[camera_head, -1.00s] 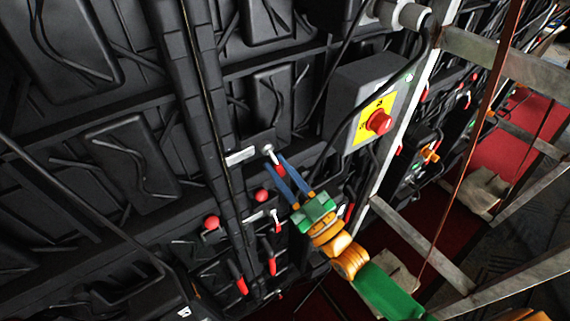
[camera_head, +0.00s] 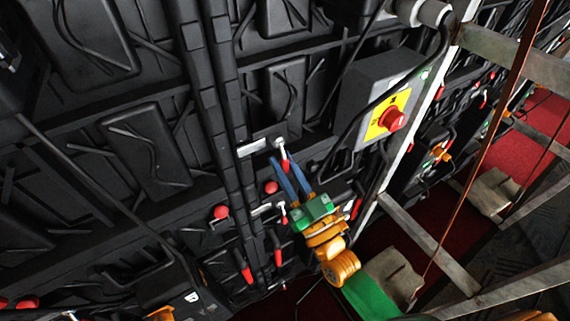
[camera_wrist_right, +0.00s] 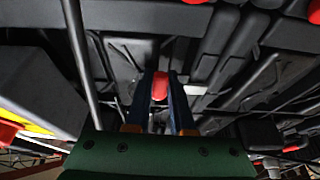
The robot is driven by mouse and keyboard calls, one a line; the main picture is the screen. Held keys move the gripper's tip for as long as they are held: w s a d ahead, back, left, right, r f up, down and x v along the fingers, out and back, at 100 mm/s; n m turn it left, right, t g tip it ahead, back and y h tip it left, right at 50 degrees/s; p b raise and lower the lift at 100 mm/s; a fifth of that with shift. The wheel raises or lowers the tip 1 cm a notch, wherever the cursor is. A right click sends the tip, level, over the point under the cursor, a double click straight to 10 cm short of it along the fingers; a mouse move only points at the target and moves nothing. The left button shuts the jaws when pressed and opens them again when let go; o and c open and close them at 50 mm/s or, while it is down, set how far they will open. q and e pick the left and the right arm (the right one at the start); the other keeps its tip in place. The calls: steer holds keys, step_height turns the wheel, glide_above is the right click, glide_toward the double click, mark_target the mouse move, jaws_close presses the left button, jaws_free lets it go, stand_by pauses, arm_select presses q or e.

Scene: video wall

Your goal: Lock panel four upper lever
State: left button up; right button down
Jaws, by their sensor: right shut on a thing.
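The upper lever has a silver pivot (camera_head: 279,143) beside a pale bar (camera_head: 257,148) on the black panel. Its red handle (camera_head: 286,166) points downward and slightly right from the pivot. My right gripper (camera_head: 281,163), with blue fingers and a green body, reaches up from below and is shut on this red handle. In the right wrist view the red handle (camera_wrist_right: 160,85) sits between the two blue fingers. The fingers hide part of the handle in the head view.
A grey box with a red emergency button (camera_head: 391,118) on a yellow plate is to the right of the lever. Red knobs (camera_head: 221,212) and lower red-handled levers (camera_head: 246,273) are below left. Metal frame beams (camera_head: 428,243) stand at the right.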

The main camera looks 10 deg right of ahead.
mark_target(286, 171)
steer(key=c, duration=0.8)
jaws_free()
steer(key=b+v, duration=0.2)
steer(key=v, duration=0.4)
steer(key=shift+s+f+b, duration=0.2)
steer(key=shift+f+b, duration=0.05)
steer(key=shift+b, duration=0.05)
steer(key=shift+s+d, duration=0.1)
steer(key=shift+s, duration=0.2)
